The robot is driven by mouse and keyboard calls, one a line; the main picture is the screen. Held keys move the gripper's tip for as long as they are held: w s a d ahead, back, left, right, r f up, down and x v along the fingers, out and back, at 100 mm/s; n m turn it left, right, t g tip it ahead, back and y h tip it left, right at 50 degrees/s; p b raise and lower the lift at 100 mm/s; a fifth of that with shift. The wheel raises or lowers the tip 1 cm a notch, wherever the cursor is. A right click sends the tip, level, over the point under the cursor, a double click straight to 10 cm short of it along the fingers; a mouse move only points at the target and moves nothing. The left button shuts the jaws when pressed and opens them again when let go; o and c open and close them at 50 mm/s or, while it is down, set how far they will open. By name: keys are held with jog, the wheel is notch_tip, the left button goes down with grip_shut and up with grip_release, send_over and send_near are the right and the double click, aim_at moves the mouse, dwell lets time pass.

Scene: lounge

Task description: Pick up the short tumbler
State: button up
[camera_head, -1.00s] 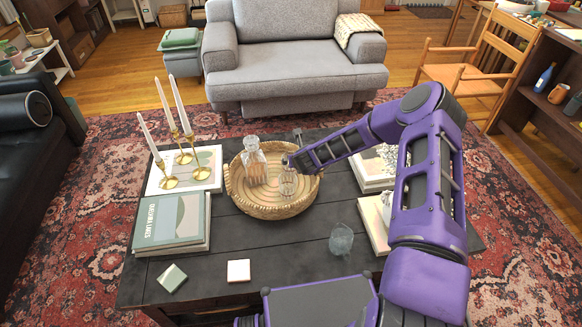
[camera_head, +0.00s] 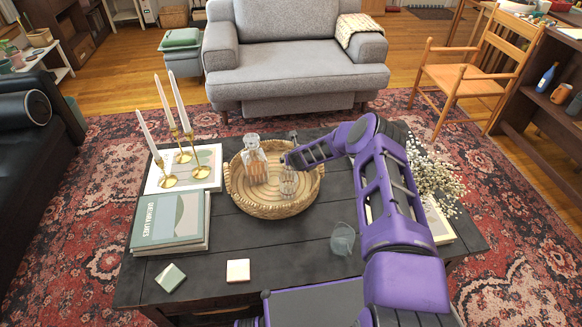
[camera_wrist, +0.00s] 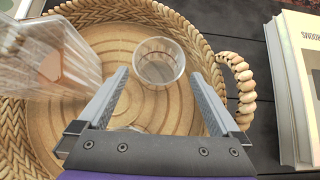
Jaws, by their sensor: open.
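A short clear glass tumbler (camera_head: 288,184) stands in the round woven tray (camera_head: 268,211) on the dark coffee table. In the wrist view the tumbler (camera_wrist: 159,64) shows from above, with its round rim towards me. My gripper (camera_head: 287,162) is over the tray, just behind the tumbler in the head view. In the wrist view my gripper (camera_wrist: 158,80) is open, and the tumbler lies between and slightly beyond its fingertips. I cannot tell whether they touch. A second clear glass (camera_head: 342,239) stands on the bare table, right of the tray.
A glass decanter (camera_head: 254,161) stands in the tray, left of the tumbler; it also shows in the wrist view (camera_wrist: 45,55). Brass candlesticks (camera_head: 185,157) and books (camera_head: 168,222) are on the left. White flowers (camera_head: 432,175) and a book (camera_wrist: 298,85) are on the right.

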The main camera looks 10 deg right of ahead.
jog(key=b+x, duration=0.1)
jog(key=x, duration=0.2)
jog(key=shift+a+f, duration=0.1)
jog(key=shift+f, duration=0.2)
jog(key=shift+w+f, duration=0.2)
jog(key=shift+w, duration=0.3)
jog(key=c, duration=1.3)
